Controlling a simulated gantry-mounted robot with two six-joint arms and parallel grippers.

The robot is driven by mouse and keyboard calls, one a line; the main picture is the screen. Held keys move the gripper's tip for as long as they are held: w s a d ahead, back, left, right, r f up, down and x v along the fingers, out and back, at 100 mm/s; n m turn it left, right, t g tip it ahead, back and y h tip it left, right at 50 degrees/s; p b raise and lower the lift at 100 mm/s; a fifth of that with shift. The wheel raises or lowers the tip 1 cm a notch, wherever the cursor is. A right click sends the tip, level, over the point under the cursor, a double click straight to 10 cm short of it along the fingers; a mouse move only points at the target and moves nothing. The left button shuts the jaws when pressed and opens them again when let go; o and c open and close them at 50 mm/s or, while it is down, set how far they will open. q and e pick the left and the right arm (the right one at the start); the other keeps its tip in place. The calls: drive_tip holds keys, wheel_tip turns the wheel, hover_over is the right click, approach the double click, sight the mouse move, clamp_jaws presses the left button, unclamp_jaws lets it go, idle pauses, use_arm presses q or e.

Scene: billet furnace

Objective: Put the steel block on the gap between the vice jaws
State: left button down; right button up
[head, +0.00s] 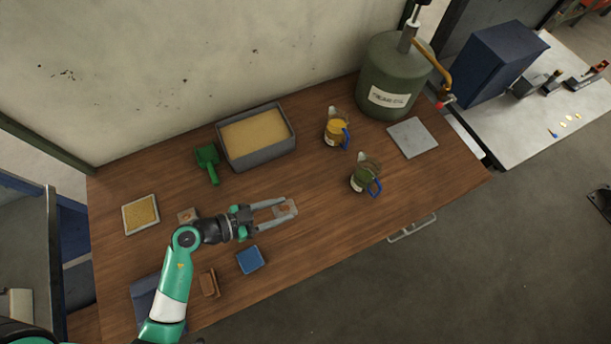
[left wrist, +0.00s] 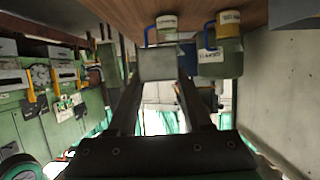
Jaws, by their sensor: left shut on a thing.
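My left gripper (head: 283,210) reaches in from the left over the wooden bench in the head view. It is shut on a small grey steel block (head: 289,206), which shows a brownish patch on top. In the left wrist view the steel block (left wrist: 157,63) sits at the ends of the two dark fingers, as a plain grey face. I cannot make out the vice or its jaws for certain in either view. My right gripper is in neither view.
Two jugs, one yellow-topped (head: 336,130) and one green (head: 365,177), stand right of the gripper. A sand tray (head: 256,160), green scoop (head: 208,160), blue square (head: 250,260) and brown block (head: 209,284) are nearby. A green tank (head: 388,75) stands beyond. The bench's right front is clear.

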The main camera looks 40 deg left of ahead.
use_arm(q)
drive_tip(key=shift+s+f, duration=0.1)
drive_tip(key=shift+f, duration=0.45)
drive_tip(key=w+a+f+b, duration=0.2)
drive_tip(key=w+f, duration=0.1)
drive_tip(key=w+a+f+b, duration=0.6)
drive_tip(key=w, duration=0.1)
drive_tip(key=shift+w, duration=0.1)
drive_tip(key=shift+w+a+f, duration=0.1)
drive_tip(key=shift+w+a, duration=0.1)
drive_tip(key=shift+w, duration=0.05)
drive_tip(key=f+b, duration=0.1)
drive_tip(key=f, duration=0.1)
drive_tip(key=f+b, duration=0.1)
drive_tip(key=b, duration=0.1)
drive_tip(key=shift+w+a+f, duration=0.15)
drive_tip(key=shift+w+f, duration=0.05)
drive_tip(key=shift+f, duration=0.2)
drive_tip(key=shift+r, duration=0.1)
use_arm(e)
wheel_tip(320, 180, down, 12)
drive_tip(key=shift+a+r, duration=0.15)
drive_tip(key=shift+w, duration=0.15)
